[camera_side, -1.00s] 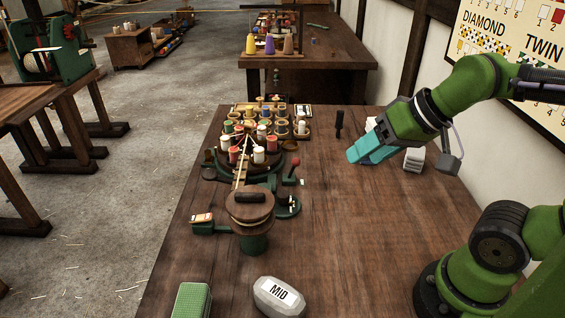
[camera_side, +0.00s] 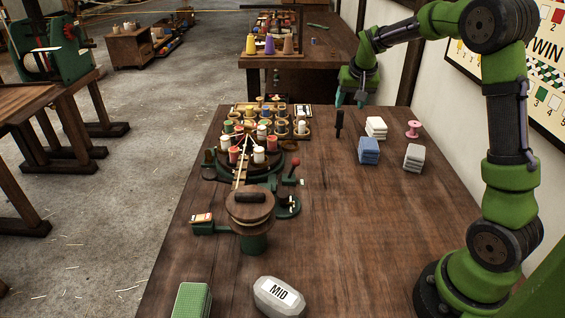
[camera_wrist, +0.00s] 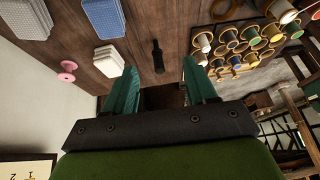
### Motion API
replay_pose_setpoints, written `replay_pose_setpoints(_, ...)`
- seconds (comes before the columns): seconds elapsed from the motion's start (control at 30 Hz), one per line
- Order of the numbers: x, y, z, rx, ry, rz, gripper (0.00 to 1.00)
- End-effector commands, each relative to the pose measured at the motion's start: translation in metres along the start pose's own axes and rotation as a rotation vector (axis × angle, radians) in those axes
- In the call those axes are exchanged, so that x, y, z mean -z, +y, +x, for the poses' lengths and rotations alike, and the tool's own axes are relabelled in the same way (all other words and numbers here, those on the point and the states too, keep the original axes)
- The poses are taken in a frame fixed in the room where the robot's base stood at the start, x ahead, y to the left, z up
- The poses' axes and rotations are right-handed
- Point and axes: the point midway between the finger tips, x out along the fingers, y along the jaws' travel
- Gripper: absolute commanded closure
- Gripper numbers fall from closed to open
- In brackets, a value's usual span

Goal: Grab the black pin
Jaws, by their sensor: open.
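The black pin (camera_side: 339,122) stands upright on the wooden table, right of the spool tray, in the side view. In the wrist view the black pin (camera_wrist: 158,57) shows beyond the gap between my fingers, a little above their tips. My gripper (camera_side: 350,97) hangs fingers down at the far end of the table, just behind and above the pin. Its teal fingers are apart, with nothing between them, and they also show in the wrist view (camera_wrist: 160,75). The pin and fingers look apart.
A grey block marked MID (camera_side: 279,297) lies in front. The table's middle is clear.

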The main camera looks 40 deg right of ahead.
Motion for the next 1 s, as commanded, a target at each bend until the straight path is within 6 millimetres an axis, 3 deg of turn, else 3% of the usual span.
replay_pose_setpoints(0.03, 0.017, 0.006, 0.012, -0.030, 0.021, 0.003, 0.44)
replay_pose_setpoints(0.1, 0.037, 0.011, 0.018, -0.054, 0.060, 0.002, 0.44)
replay_pose_setpoints(0.23, 0.062, 0.010, 0.009, -0.060, 0.123, 0.003, 0.44)
replay_pose_setpoints(0.37, 0.065, 0.011, 0.023, -0.063, 0.127, 0.010, 0.44)
replay_pose_setpoints(0.7, 0.073, 0.015, 0.095, -0.061, 0.126, 0.010, 0.44)
replay_pose_setpoints(1.0, 0.077, 0.016, 0.124, -0.060, 0.128, 0.009, 0.44)
